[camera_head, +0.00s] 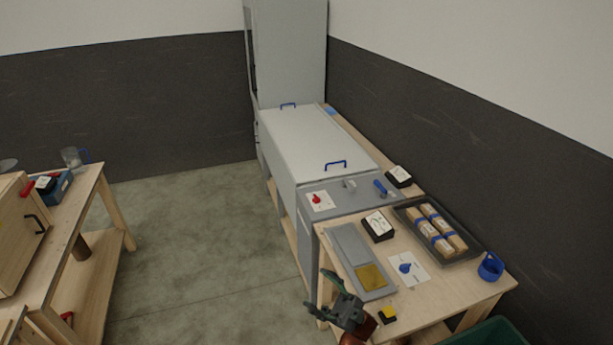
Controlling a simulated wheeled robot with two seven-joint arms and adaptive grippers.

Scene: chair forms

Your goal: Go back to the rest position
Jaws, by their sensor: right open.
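My right gripper (338,299) shows at the bottom middle, dark with greenish fingers. Its fingers are spread apart and nothing is between them. It is at the front left corner of the wooden table (430,322), beside a grey panel (352,247) with a yellow square plate (371,277). I cannot tell from this view whether it touches the table. My left gripper is not in view.
Behind is a long grey-lidded machine (310,145). A wooden bench (85,213) stands at left. Floor (200,240) between is clear. A green bin (490,334) is at bottom right.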

